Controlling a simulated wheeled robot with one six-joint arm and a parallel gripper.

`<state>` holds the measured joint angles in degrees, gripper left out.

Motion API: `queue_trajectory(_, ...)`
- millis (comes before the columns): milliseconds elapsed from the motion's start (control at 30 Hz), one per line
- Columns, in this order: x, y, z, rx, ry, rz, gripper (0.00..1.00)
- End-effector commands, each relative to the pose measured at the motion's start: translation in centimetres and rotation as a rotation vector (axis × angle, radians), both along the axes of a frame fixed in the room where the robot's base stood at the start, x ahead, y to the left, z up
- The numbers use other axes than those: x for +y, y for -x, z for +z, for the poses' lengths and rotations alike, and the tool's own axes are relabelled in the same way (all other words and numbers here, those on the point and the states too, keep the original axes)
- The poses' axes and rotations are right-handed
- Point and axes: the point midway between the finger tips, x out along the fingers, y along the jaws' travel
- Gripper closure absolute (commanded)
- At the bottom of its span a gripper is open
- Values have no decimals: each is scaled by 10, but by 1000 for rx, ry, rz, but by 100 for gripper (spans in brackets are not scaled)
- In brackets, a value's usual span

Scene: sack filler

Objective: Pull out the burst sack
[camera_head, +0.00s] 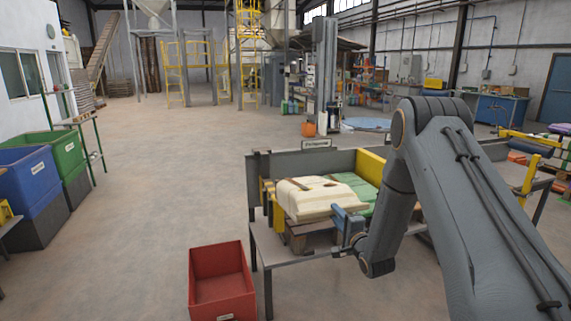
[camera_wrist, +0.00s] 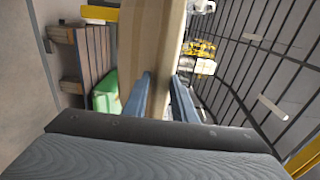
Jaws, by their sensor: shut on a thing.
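A cream sack (camera_head: 318,200) with brown patches on top lies on the pallet (camera_head: 300,238) on the metal stand. I take it for the burst sack, though a tear is not clear. My gripper (camera_head: 345,222) is at its near right edge. In the wrist view the blue fingers (camera_wrist: 160,97) are shut on a pale edge of the cream sack (camera_wrist: 150,40), which runs up between them. A green sack (camera_head: 368,190) lies right beside it and also shows in the wrist view (camera_wrist: 106,92). My arm hides the right part of the stand.
A yellow side panel (camera_head: 370,165) and a grey back wall (camera_head: 300,162) edge the stand. An open red bin (camera_head: 220,275) stands on the floor at front left. Blue (camera_head: 35,185) and green (camera_head: 62,155) bins stand far left. The floor between is clear.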

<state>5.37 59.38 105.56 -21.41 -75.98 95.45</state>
Motion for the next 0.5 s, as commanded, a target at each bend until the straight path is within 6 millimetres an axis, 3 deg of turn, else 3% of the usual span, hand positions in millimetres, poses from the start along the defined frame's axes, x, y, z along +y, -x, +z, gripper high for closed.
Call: queue_trajectory(500, 0, 22, -71, -6, -1, -74, 100)
